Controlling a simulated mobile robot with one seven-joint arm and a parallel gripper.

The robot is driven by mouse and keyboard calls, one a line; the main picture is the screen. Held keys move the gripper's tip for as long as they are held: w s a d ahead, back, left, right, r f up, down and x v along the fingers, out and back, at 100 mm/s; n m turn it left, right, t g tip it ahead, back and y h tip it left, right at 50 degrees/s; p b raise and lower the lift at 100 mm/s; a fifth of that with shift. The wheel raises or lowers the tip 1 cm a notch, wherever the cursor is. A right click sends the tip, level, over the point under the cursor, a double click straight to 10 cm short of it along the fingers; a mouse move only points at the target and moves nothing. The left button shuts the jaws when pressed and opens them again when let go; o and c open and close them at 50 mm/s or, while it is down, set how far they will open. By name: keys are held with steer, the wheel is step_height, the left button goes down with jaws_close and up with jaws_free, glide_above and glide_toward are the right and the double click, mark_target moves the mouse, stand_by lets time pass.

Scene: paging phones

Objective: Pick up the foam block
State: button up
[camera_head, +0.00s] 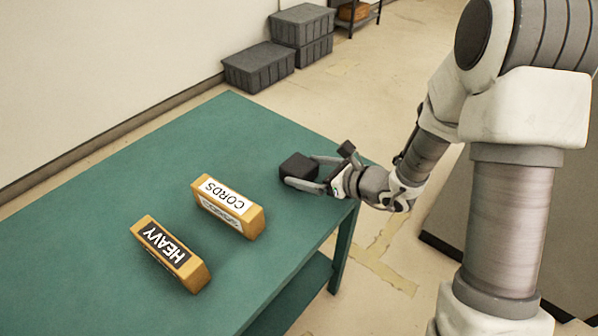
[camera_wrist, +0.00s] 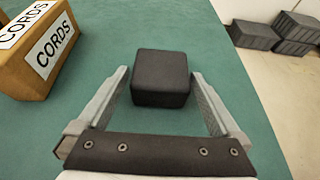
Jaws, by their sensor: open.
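The foam block is a dark grey, nearly black cube (camera_head: 298,168) on the green table, near its right edge in the head view. In the wrist view the foam block (camera_wrist: 161,78) lies between and slightly beyond the fingertips of my gripper (camera_wrist: 160,85). My gripper (camera_head: 314,173) is open, low over the table, with one finger on each side of the block. In the wrist view a gap shows between the block and each finger. The block's underside is hidden.
An orange box labelled CORDS (camera_head: 228,206) stands left of the block; it also shows in the wrist view (camera_wrist: 38,50). An orange box labelled HEAVY (camera_head: 170,254) stands farther left. Grey crates (camera_head: 259,67) are on the floor beyond the green table (camera_head: 110,185).

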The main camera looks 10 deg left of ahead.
mark_target(292, 164)
steer(key=x, duration=0.5)
steer(key=shift+w+a+r+b, duration=0.1)
steer(key=shift+w+r+b, duration=0.05)
steer(key=shift+r+b, duration=0.25)
steer(key=c, duration=1.1)
steer(key=shift+o, duration=0.2)
steer(key=shift+r, duration=0.1)
